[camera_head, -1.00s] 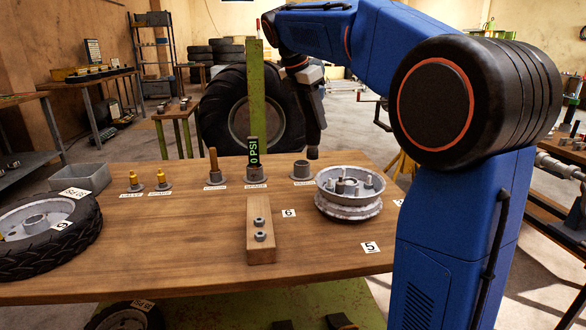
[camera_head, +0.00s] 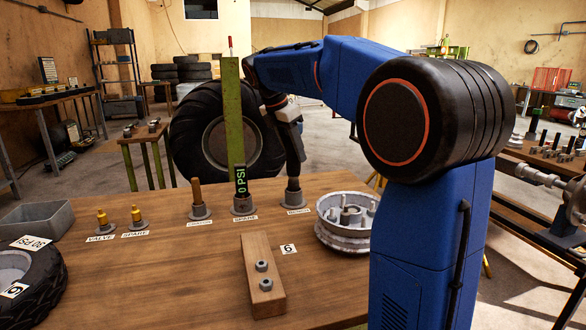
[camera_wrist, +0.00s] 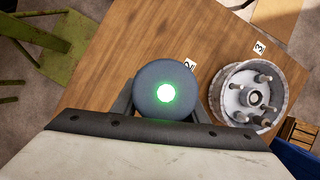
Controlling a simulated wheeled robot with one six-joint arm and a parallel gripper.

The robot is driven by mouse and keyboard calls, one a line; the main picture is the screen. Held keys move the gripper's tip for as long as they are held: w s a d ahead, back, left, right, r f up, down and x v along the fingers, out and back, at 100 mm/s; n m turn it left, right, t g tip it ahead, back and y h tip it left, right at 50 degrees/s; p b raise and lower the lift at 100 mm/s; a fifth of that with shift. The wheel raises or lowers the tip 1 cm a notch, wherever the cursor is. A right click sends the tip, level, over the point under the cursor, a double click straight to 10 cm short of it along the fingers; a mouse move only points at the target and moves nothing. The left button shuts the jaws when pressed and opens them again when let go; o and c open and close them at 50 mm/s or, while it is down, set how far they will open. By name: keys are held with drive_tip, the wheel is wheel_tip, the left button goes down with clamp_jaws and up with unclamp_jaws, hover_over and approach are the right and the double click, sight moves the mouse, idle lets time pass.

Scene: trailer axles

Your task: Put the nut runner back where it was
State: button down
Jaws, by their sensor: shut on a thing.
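The nut runner (camera_head: 295,152) is a dark, long tool standing close to upright at the back of the wooden table. Its lower end meets the grey round holder (camera_head: 294,202) behind a white label. It looks to be in the holder's mouth, but how deep I cannot tell. My gripper (camera_head: 284,112) is shut on the upper part of the nut runner. In the wrist view the nut runner's round blue-grey end (camera_wrist: 150,88), with a green light, sits between the fingers.
Beside the holder stand a gauge reading 0 PSI (camera_head: 241,182) and a brown-handled tool (camera_head: 197,192) in their own holders. A green post (camera_head: 233,120) rises behind. A wheel hub (camera_head: 340,235) is close on the right. A wooden block (camera_head: 262,275) lies in front.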

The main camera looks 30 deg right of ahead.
sight(294, 164)
drive_tip(key=shift+f, duration=2.4)
drive_tip(key=c, duration=1.1)
unclamp_jaws()
drive_tip(key=v, duration=1.2)
drive_tip(key=shift+d, duration=0.1)
drive_tip(key=shift+s, duration=0.1)
